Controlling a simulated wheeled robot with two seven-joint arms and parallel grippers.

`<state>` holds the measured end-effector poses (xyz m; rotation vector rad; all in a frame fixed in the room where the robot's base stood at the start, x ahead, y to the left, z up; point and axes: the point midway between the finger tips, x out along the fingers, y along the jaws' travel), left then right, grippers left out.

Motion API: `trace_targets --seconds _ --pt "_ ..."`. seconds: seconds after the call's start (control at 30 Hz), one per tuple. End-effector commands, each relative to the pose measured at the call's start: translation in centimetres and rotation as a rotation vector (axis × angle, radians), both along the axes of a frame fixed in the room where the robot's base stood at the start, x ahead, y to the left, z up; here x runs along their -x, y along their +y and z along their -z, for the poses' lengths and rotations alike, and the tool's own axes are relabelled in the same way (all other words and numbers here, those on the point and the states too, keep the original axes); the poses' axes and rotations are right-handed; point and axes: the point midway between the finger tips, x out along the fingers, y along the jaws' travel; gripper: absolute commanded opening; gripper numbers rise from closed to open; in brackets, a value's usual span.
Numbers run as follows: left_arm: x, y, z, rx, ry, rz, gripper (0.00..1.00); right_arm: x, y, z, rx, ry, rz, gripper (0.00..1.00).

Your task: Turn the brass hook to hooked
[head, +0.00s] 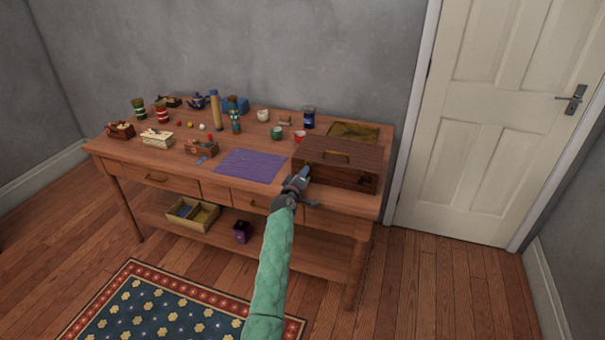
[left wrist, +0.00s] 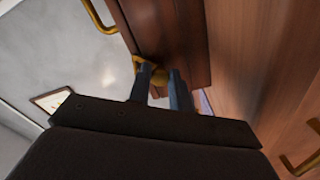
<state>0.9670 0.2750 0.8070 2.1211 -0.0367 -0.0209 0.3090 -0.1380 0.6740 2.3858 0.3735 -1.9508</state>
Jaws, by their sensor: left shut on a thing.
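A dark wooden box (head: 340,175) with a brass handle on its lid stands at the right front of the table, lid down. My left gripper (head: 302,173) reaches the left part of its front. In the left wrist view, the brass hook (left wrist: 136,62) shows at the fingertips against the dark wood (left wrist: 175,35). My left gripper (left wrist: 160,80) is shut on the hook, with brass between the two fingers. The fingers hide part of the hook, so its exact turn is hard to tell. My right gripper is in neither view.
The wooden table (head: 230,187) holds a purple mat (head: 251,166) left of the box. Several cups, small boxes and a teapot (head: 198,101) stand further back. A drawer handle (left wrist: 299,163) shows below the table top in the left wrist view.

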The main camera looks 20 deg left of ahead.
Motion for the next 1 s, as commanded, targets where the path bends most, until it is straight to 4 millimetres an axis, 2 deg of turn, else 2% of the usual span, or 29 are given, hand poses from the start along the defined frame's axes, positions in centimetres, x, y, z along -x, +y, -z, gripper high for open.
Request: trace_targets --seconds 0.2,0.83,0.87,0.93,1.0 --pt "-0.01 0.14 -0.12 0.087 0.002 -0.002 0.0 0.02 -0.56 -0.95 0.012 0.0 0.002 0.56" --pt "-0.01 0.14 -0.08 0.13 0.003 -0.003 0.0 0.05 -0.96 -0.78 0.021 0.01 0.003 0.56" --pt "-0.01 0.14 -0.08 0.129 0.003 -0.002 0.26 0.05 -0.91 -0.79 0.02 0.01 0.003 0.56" --pt "0.0 0.12 -0.07 0.129 0.003 -0.002 0.4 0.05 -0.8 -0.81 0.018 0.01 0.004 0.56" --pt "0.0 0.1 -0.06 0.129 0.003 -0.002 0.42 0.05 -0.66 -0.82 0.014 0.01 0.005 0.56"
